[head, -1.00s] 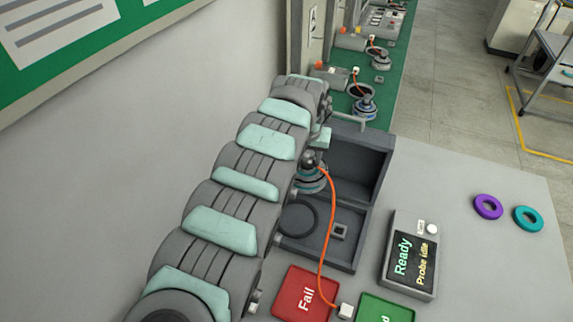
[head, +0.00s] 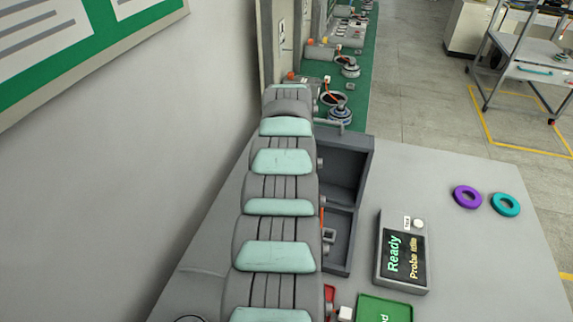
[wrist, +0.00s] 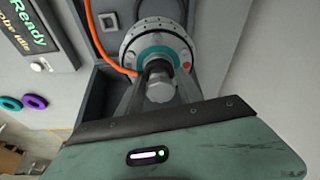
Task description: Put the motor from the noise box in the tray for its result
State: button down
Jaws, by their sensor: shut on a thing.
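The motor (wrist: 132,47) is a grey round hub with a teal ring and a red dot, seen in the wrist view. My gripper (wrist: 158,88) is shut on its central shaft. An orange cable (wrist: 104,52) runs beside the motor. In the head view my arm hides the gripper and motor. The grey noise box (head: 366,165) stands open there, partly covered by my arm. The red tray (head: 329,293) shows only as a sliver. The green tray (head: 385,309) is partly cut off at the bottom edge and looks empty.
A display unit (head: 404,262) reads "Ready, Probe idle". A purple ring (head: 467,197) and a teal ring (head: 505,204) lie at the right on the grey table. A wall stands close on the left. The table's right part is mostly clear.

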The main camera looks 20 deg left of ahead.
jog(key=shift+r, duration=0.2)
jog(key=shift+s+a+f, duration=0.1)
jog(key=shift+s+f, duration=0.1)
jog(key=shift+w+r, duration=0.1)
jog(key=shift+w, duration=0.05)
jog(key=shift+s+f, duration=0.2)
dwell(0.5)
